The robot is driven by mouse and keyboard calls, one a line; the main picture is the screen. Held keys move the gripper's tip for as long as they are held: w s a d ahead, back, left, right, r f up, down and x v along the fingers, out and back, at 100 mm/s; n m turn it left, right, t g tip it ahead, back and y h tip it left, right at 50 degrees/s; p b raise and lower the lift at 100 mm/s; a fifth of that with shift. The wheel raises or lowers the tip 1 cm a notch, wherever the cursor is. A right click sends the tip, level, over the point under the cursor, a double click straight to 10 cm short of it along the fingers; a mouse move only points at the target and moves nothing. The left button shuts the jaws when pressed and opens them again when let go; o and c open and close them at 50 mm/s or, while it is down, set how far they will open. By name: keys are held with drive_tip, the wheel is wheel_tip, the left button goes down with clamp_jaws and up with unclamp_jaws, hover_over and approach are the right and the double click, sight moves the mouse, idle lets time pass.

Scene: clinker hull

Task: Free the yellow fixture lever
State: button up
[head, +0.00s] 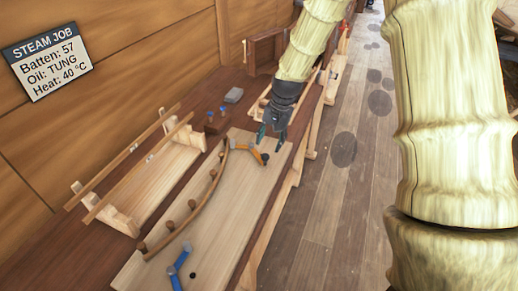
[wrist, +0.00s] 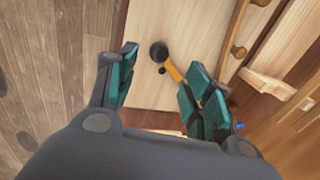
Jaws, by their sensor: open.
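The yellow fixture lever (head: 257,154) is orange-yellow with a dark round knob. It lies at the far end of the pale board (head: 212,237), beside the end of a curved wooden batten (head: 200,208). My gripper (head: 271,138) is open and empty, pointing down just above the lever in the head view. In the wrist view the lever (wrist: 174,71) and its knob (wrist: 158,51) show between the green-padded fingers of my gripper (wrist: 160,62). No contact shows; the height gap is hard to tell. The right finger hides part of the lever.
A blue lever (head: 178,270) sits at the board's near end. Several round pegs (head: 191,204) stand along the batten. Open floor (head: 335,200) lies right of the bench.

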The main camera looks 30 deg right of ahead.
sight(267, 157)
drive_tip(key=shift+w+a+r, duration=0.1)
drive_tip(key=shift+w+a, duration=0.05)
drive_tip(key=shift+w, duration=0.1)
drive_tip(key=shift+a, duration=0.1)
drive_tip(key=f, duration=0.2)
drive_tip(key=f+p, duration=0.1)
drive_tip(key=f, duration=0.1)
drive_tip(key=f+p, duration=0.1)
drive_tip(key=f, duration=0.1)
drive_tip(key=shift+w+a+f, duration=0.15)
drive_tip(key=shift+w+a, duration=0.05)
drive_tip(key=shift+w, duration=0.05)
drive_tip(key=shift+f+p, duration=0.3)
drive_tip(key=shift+p, duration=0.05)
drive_tip(key=shift+s+a+f+p, duration=0.1)
drive_tip(key=shift+s+f+p, duration=0.2)
drive_tip(key=shift+s+f, duration=0.2)
drive_tip(key=shift+w+a+f, duration=0.1)
drive_tip(key=shift+w+f, duration=0.2)
drive_tip(key=shift+f, duration=0.25)
drive_tip(key=shift+w+a+f, duration=0.1)
drive_tip(key=shift+w+f, duration=0.15)
drive_tip(key=shift+f, duration=0.3)
drive_tip(key=shift+s+r, duration=0.15)
drive_tip(key=shift+s, duration=0.1)
drive_tip(key=shift+w, duration=0.15)
drive_tip(key=c, duration=0.5)
clamp_jaws()
